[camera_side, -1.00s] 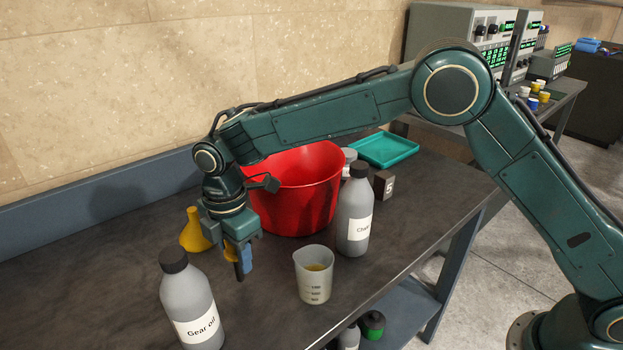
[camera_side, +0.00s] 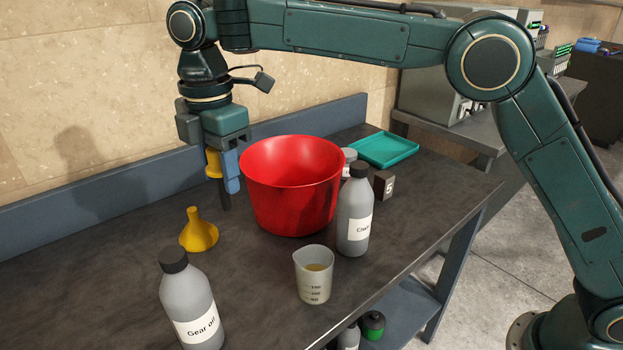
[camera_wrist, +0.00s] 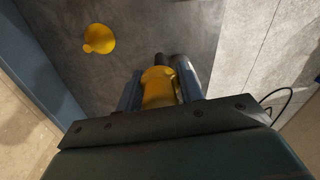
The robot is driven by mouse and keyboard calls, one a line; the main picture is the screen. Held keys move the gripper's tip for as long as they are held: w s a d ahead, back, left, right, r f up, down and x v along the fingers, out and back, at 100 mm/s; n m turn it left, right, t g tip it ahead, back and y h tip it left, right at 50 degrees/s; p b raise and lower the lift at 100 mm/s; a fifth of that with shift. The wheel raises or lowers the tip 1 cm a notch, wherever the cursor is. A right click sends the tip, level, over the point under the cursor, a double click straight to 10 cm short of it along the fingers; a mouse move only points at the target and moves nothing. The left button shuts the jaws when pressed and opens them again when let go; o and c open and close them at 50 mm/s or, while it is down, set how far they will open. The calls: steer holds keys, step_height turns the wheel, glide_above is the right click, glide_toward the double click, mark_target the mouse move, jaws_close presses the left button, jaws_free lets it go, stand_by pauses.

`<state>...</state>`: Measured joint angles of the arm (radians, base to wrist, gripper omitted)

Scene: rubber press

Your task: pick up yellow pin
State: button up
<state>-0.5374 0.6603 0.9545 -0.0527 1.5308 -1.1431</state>
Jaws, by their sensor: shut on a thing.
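The yellow pin (camera_side: 213,163) has a yellow upper part and a dark shaft that points down. My gripper (camera_side: 222,170) is shut on its yellow part, with a blue finger showing at the right. It holds the pin upright above the bench, behind the yellow funnel and left of the red bucket. In the wrist view the yellow pin (camera_wrist: 158,88) sits between the two fingers of my gripper (camera_wrist: 160,92), with its dark end pointing away.
A yellow funnel (camera_side: 199,234) stands on the dark bench (camera_side: 130,255). A red bucket (camera_side: 290,195), a Gear oil bottle (camera_side: 192,305), a measuring cup (camera_side: 314,278) and another grey bottle (camera_side: 354,215) stand nearby. A teal tray (camera_side: 384,150) and a dark block marked 5 (camera_side: 384,185) are farther right.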

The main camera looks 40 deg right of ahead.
steer(key=shift+r, duration=0.5)
steer(key=shift+r, duration=0.1)
stand_by(0.3)
